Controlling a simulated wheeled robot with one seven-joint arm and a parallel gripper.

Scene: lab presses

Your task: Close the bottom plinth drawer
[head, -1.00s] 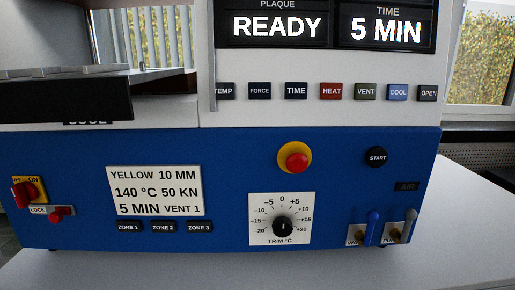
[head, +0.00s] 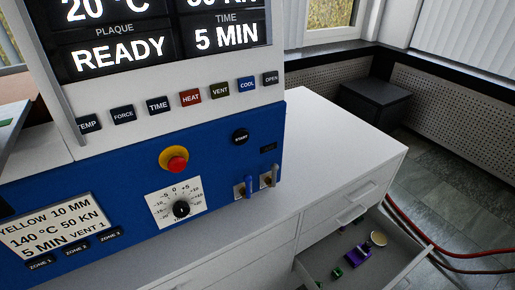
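An open drawer (head: 392,262) sticks out of the white cabinet at the lower right of the head view. Its inside shows from above, and the picture's bottom edge cuts off part of it. It holds a purple item (head: 356,254), a round tan-topped item (head: 378,238) and small green pieces (head: 337,272). Whether it is the lowest drawer cannot be told. My gripper is not in view.
The white cabinet (head: 318,140) carries the blue press (head: 225,150). Shut drawer fronts with handles (head: 350,214) sit above the open drawer. Red hoses (head: 425,235) run beside it over the grey floor (head: 440,190). A dark box (head: 375,100) stands by the wall.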

